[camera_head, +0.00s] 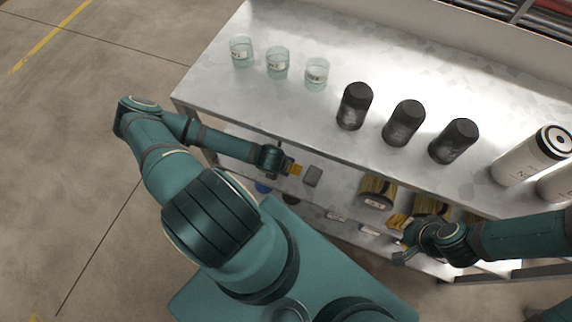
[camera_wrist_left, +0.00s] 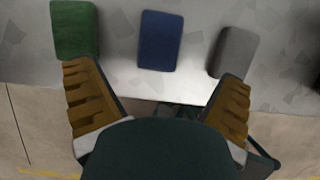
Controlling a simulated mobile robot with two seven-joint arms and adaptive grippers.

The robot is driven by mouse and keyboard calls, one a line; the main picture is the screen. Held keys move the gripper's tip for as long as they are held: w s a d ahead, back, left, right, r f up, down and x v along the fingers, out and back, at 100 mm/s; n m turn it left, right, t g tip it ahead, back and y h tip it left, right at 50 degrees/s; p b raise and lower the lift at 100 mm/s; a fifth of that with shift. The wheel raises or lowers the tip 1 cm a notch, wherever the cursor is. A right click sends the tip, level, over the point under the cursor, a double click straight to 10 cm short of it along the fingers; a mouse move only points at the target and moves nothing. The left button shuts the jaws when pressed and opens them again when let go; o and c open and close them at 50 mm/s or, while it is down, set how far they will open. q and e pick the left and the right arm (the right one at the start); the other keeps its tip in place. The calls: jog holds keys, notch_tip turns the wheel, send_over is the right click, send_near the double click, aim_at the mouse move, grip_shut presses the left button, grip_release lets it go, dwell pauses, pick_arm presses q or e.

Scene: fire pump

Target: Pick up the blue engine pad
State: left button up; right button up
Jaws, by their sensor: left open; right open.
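The blue engine pad (camera_wrist_left: 160,41) lies on a grey metal shelf surface in the left wrist view, between a green pad (camera_wrist_left: 75,30) and a grey pad (camera_wrist_left: 235,52). My left gripper (camera_wrist_left: 157,98) is open and empty, with the blue pad ahead of the gap between its brown fingers and apart from them. My right gripper (camera_head: 404,252) is open near the shelf's front at the right.
The metal shelf unit's top (camera_head: 300,110) holds clear glasses (camera_head: 277,62), black bottles (camera_head: 403,123) and white cylinders (camera_head: 532,155). Yellow and black items (camera_head: 377,190) lie on a lower level near my right arm. Open floor (camera_head: 80,110) is at the left.

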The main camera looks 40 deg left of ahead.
pick_arm(q)
jog(key=shift+x, duration=1.15)
jog(key=x, duration=0.1)
jog(key=b+x, duration=0.1)
jog(key=x, duration=0.1)
jog(key=b+x, duration=0.1)
jog(key=x, duration=0.1)
jog(key=shift+w+a+r, duration=0.1)
jog(key=shift+w+r, duration=0.05)
jog(key=shift+w, duration=0.1)
jog(key=c, duration=1.3)
jog(key=shift+r, duration=0.1)
